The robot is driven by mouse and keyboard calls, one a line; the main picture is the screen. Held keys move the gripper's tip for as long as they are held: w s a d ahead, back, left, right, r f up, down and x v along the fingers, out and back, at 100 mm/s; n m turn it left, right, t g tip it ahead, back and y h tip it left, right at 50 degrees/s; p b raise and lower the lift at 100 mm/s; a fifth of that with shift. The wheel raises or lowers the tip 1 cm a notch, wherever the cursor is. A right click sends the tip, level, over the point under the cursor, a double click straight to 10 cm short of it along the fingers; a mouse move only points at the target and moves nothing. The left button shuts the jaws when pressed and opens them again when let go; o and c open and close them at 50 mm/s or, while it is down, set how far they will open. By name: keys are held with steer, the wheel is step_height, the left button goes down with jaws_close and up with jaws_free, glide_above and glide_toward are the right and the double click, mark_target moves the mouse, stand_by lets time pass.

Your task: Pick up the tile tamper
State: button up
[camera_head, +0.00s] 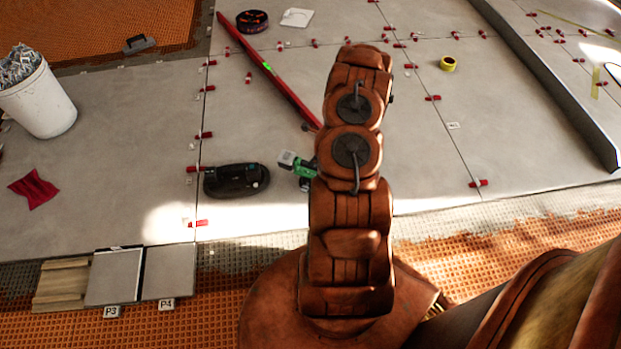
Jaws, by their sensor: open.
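A black, rounded hand tool (236,180) lies on the grey tiles left of my arm and looks like the tile tamper. A green and grey device (297,166) sits just right of it, partly covered by my arm, so I cannot tell its full shape. My arm rises through the middle of the head view and bends at the top. My gripper is not visible; the arm hides whatever is behind it.
A white bucket (40,102) stands at left near a red cloth (33,189). A long red level (266,68) lies behind the tools. Red levelling clips (197,223) line the joints. A grey metal straightedge (560,92) crosses the right. Bare tile lies left of the black tool.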

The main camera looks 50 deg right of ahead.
steer(key=shift+d+b+x, duration=0.1)
steer(key=shift+b+x, duration=0.5)
steer(key=shift+x, duration=1.35)
steer(key=shift+d+b+x, duration=0.15)
steer(key=shift+b+x, duration=0.4)
steer(key=shift+x, duration=1.4)
steer(key=shift+s+f, duration=0.1)
steer(key=shift+f, duration=0.25)
jaws_close()
